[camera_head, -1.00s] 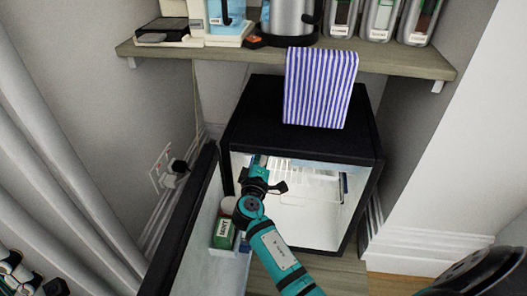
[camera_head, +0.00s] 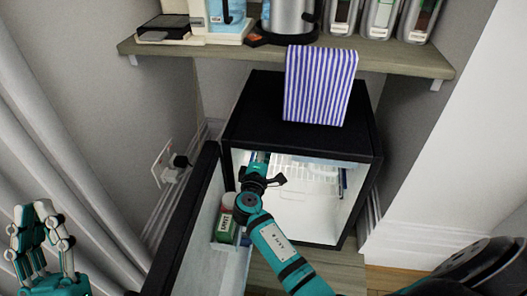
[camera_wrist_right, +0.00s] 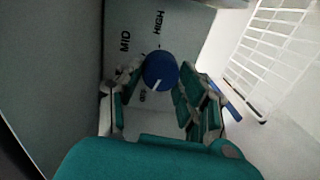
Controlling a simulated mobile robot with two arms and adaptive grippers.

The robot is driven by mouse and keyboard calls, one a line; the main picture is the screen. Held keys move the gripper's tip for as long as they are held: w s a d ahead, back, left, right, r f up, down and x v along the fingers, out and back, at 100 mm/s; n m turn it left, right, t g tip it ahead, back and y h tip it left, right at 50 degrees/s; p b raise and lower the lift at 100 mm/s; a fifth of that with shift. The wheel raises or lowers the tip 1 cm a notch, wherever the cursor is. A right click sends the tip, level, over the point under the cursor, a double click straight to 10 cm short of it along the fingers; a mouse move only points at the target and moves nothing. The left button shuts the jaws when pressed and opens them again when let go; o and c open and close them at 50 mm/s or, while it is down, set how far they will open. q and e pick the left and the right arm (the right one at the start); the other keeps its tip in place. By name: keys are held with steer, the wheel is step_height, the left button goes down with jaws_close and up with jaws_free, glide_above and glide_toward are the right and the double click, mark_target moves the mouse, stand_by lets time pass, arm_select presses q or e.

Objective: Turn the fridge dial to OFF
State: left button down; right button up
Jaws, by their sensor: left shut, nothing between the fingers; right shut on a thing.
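The black mini fridge (camera_head: 258,112) stands open under the shelf, its door (camera_head: 183,228) swung out to the left. My right arm reaches inside, and its gripper (camera_head: 259,162) is near the upper left of the lit interior. In the right wrist view, the blue dial (camera_wrist_right: 160,70) sits between the fingers of my right gripper (camera_wrist_right: 160,76), which is shut on it. The dial's white mark points down and slightly left, close to a small, partly shaded label. HIGH and MID show above and to the left. My left gripper (camera_head: 42,228) is shut and empty at the lower left.
A striped cloth (camera_head: 320,88) hangs over the shelf edge (camera_head: 400,62) in front of the fridge top. A green-labelled container (camera_head: 226,222) stands in the door rack. A wire rack (camera_wrist_right: 280,45) is beside the dial. A plug (camera_head: 180,162) sits in the wall socket.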

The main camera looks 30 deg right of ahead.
steer(key=o, duration=1.1)
steer(key=shift+o, duration=0.2)
steer(key=v, duration=1.2)
steer(key=shift+r, duration=0.15)
